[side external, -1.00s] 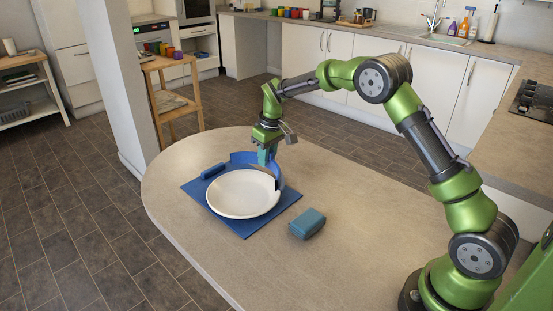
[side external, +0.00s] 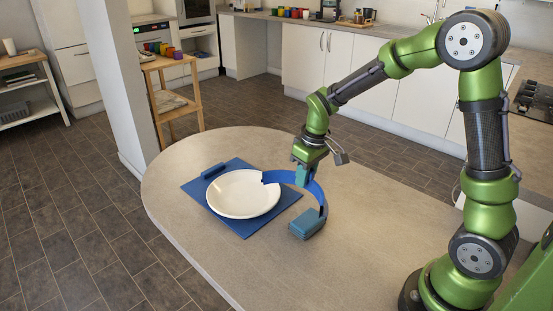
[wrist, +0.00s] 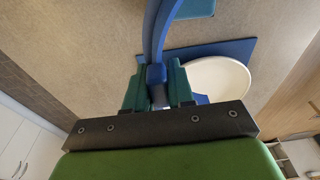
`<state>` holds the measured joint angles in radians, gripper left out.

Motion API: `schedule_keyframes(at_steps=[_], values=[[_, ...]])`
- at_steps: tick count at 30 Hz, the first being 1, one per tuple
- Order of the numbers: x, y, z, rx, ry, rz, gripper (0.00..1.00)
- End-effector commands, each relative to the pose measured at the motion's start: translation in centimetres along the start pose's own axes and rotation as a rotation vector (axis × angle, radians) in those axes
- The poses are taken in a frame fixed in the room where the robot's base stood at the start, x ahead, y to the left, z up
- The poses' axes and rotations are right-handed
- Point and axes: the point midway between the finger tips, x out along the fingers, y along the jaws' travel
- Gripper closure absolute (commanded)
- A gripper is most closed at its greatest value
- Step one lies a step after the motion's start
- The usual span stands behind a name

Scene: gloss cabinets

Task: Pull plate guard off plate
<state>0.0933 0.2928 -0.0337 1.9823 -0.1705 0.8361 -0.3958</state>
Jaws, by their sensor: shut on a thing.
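The white plate (side external: 230,196) lies on a blue mat (side external: 243,229); it also shows in the wrist view (wrist: 225,82). The plate guard (side external: 319,197) is a curved blue band, also seen in the wrist view (wrist: 156,30). My gripper (side external: 302,180) is shut on the guard, with its teal fingers on either side of the band in the wrist view (wrist: 157,88). The guard stands off to the right of the plate; its left end appears close to the plate's right rim. I cannot tell whether they touch.
A blue-teal block (side external: 307,223) lies on the table right of the mat, close to the guard's lower end. A small blue bar (side external: 213,170) is at the mat's far left edge. The table (side external: 370,240) is clear to the right.

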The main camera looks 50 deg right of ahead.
Motion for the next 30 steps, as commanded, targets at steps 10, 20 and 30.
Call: schedule_keyframes(at_steps=[10, 20, 30], values=[[-1.8, 0.0, -0.3, -0.001, 0.002, 0.001, 1.00], [-3.1, 0.0, -0.5, -0.001, 0.000, 0.001, 1.00], [-3.0, 0.3, -0.4, 0.007, -0.002, 0.002, 1.00]])
